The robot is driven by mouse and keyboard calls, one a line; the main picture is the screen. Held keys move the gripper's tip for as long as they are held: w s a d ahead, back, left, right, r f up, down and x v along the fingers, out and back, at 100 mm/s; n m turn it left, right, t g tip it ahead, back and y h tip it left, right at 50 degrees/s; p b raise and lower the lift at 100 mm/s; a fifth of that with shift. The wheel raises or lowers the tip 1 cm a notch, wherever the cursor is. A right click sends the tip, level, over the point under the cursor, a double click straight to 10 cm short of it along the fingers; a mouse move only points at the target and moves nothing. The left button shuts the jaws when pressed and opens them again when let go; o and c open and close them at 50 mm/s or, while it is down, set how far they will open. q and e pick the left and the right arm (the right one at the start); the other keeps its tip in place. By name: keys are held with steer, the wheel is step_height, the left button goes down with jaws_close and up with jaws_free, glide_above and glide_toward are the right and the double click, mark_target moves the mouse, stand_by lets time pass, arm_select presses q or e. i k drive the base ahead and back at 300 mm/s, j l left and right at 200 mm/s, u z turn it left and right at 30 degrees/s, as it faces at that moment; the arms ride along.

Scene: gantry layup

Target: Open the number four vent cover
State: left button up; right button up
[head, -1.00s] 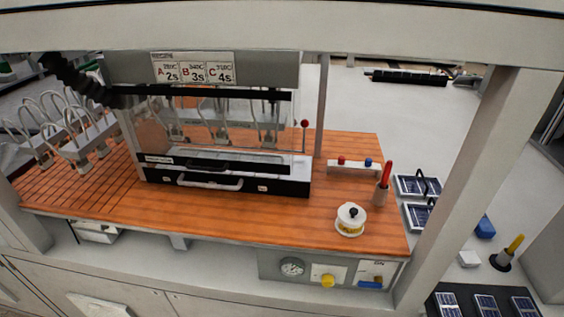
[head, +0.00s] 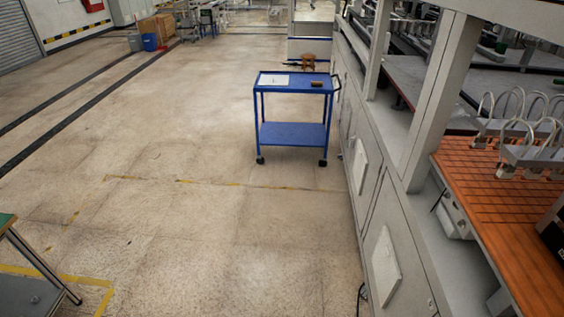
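No cover marked with a number four can be made out in the head view. Pale rectangular panels sit on the side of the long workbench, one nearer (head: 385,266) and one farther (head: 360,165); I cannot tell whether they are vent covers, and no numbers are readable on them. Both look closed against the bench side. Neither of my grippers is in view.
The gantry workbench (head: 410,235) runs along the right, with an orange slatted top (head: 505,235). A blue two-shelf cart (head: 292,133) stands beside its far part. A green-topped table (head: 6,222) edges in at lower left. The floor (head: 200,240) between is open.

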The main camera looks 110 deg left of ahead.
mark_target(361, 164)
steer(key=u, duration=3)
steer(key=i+j+z, duration=0.15)
steer(key=i+j, duration=0.35)
steer(key=i, duration=0.2)
steer(key=i+j+z, duration=0.15)
steer(key=i+j, duration=0.4)
steer(key=i, duration=0.15)
